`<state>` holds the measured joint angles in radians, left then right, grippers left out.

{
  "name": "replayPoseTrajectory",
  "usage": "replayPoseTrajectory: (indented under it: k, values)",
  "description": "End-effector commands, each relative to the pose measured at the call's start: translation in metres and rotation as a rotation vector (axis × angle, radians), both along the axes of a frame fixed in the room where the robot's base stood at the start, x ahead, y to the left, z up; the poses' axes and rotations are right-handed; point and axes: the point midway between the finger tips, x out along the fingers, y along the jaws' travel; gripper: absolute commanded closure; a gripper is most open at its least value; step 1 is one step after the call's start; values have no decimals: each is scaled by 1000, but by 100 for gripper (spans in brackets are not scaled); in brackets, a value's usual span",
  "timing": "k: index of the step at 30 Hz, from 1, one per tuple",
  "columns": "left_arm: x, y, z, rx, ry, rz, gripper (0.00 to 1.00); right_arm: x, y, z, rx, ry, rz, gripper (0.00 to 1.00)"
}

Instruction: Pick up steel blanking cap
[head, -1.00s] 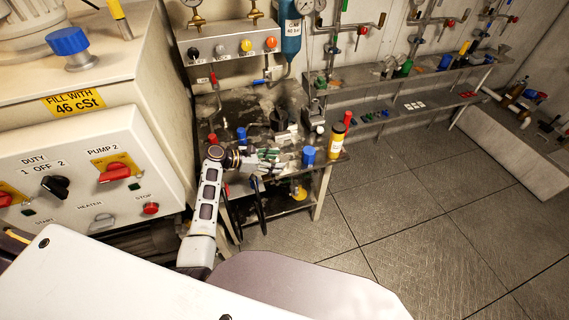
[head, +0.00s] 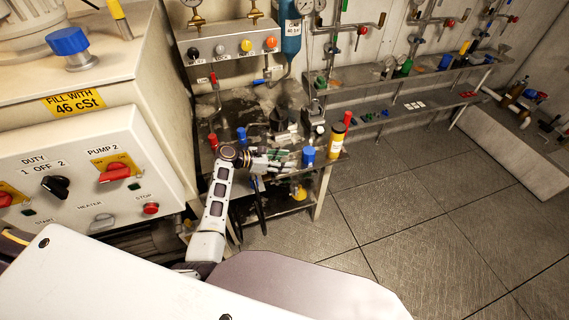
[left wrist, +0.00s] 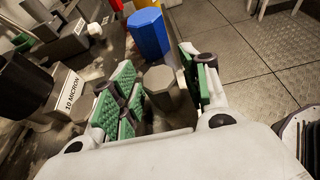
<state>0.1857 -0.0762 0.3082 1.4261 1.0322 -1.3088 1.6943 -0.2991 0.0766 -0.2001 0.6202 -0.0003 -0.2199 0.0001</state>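My left gripper (head: 277,158) is over the bench top in the head view, on the near side of it. In the left wrist view its green-padded fingers (left wrist: 160,90) are spread apart. A plain grey many-sided cap (left wrist: 164,88), which looks like the steel blanking cap, stands between them. I cannot tell whether either finger touches it. In the head view I cannot make the steel cap out; the gripper covers that spot. A blue cap (left wrist: 148,33) stands just beyond the fingers; it also shows in the head view (head: 308,156). My right gripper is in neither current view.
A yellow bottle with a red top (head: 337,140) stands at the bench's right end. A block labelled 10 MICRON (left wrist: 70,88) and dark parts lie left of the fingers. A valve panel (head: 230,50) rises behind the bench (head: 318,190). Open floor (head: 430,190) lies to the right.

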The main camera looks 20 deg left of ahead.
Motion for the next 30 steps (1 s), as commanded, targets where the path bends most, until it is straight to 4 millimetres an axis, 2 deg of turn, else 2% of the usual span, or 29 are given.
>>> replayPoseTrajectory:
  k: [1, 8, 20, 26, 30]
  values:
    - [0, 0, 0, 0, 0, 0, 65, 0, -2, 0, -2, 1, 1, 60]
    - [0, 0, 0, 0, 0, 0, 95, 0, -10, 0, -11, 0, 3, 60]
    - [0, 0, 6, 0, -1, 0, 95, 0, -11, 1, -12, 1, 3, 60]
    - [0, 0, 23, 1, -3, -1, 95, 0, -1, 2, -1, 1, -1, 60]
    - [0, 0, 43, 1, -4, -1, 95, -1, 6, 4, 6, 0, -2, 60]
